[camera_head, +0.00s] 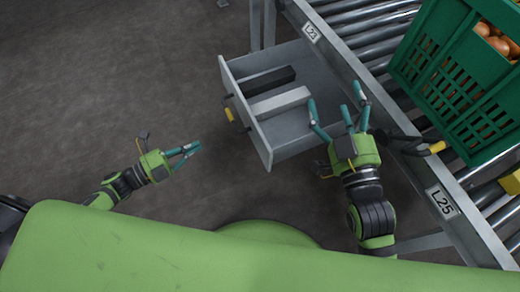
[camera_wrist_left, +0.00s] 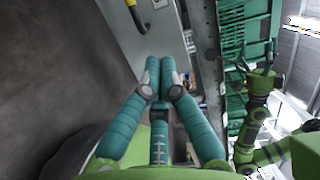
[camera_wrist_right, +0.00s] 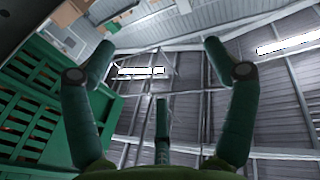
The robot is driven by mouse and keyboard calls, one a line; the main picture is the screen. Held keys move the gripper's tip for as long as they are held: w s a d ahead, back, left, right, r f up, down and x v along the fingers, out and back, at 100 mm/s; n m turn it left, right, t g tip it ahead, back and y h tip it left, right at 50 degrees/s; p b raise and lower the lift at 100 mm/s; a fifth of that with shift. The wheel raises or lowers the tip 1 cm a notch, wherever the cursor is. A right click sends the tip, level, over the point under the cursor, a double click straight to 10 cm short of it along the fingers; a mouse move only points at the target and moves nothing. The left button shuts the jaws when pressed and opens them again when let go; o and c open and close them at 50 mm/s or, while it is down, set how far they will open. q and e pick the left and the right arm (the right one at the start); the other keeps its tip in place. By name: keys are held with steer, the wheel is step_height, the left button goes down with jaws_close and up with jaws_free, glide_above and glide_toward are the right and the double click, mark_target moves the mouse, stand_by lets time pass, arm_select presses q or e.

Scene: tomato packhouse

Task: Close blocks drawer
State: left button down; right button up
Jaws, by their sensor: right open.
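The grey metal blocks drawer (camera_head: 264,136) stands pulled open from under the roller conveyor. A black block (camera_head: 268,79) and a light grey block (camera_head: 280,103) lie in it. Its front carries a black and yellow handle (camera_head: 229,113), which also shows in the left wrist view (camera_wrist_left: 137,17). My left gripper (camera_head: 194,149) is shut and empty, apart from the drawer front and to the lower left of the handle. My right gripper (camera_head: 336,98) is open and empty, fingers spread, at the drawer's right side by the conveyor edge. It hides part of the drawer's right end.
The conveyor frame (camera_head: 372,92), labelled L23 and L25, runs diagonally at right. A green crate (camera_head: 432,75) holding tomatoes stands on its rollers. A black and yellow handle (camera_head: 436,148) sits beside my right gripper. The floor left of the drawer is clear.

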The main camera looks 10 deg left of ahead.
arm_select(q)
steer(key=s+d+r+m+g+h+b, duration=0.1)
steer(key=s+d+m+g+h, duration=0.1)
steer(key=d+m, duration=0.1)
glide_toward(256, 130)
steer(key=b+x, duration=0.1)
steer(key=x, duration=0.5)
steer(key=shift+d+b, duration=0.1)
steer(key=shift+b, duration=0.2)
steer(key=shift+w+d, duration=0.25)
steer(key=shift+d, duration=0.15)
arm_select(e)
steer(key=s+r+n+t+y, duration=0.2)
steer(key=s+r+t+y, duration=0.4)
steer(key=r, duration=0.8)
steer(key=shift+s+n+y, duration=0.3)
steer(key=shift+s, duration=1.3)
steer(key=shift+r, duration=0.1)
arm_select(q)
steer(key=shift+d, duration=0.1)
